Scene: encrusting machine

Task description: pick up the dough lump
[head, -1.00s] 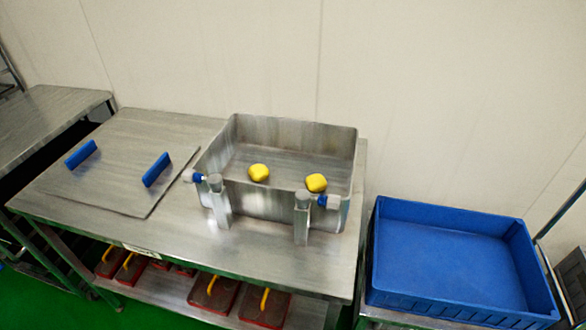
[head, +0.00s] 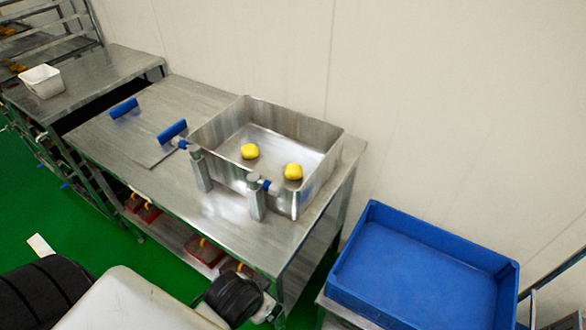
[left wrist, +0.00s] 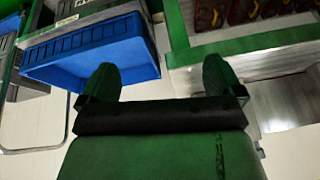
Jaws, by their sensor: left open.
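Two yellow dough lumps lie apart inside an open steel box. One lump (head: 250,151) is left of the middle; the other lump (head: 293,172) is closer to the front right. The steel box (head: 320,135) stands on a steel table. My left gripper (left wrist: 160,82) shows in the left wrist view with its two fingers wide apart and nothing between them. No dough shows in that view. In the head view my arm comes in at the bottom, in front of the table and well short of the lumps. My right gripper is not in view.
The steel table (head: 105,150) carries a flat lid with two blue handles (head: 172,131). Posts (head: 256,198) stand at the box's front. A blue tray (head: 400,285) is at right, also in the left wrist view (left wrist: 90,52). A white tub (head: 41,81) stands far left.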

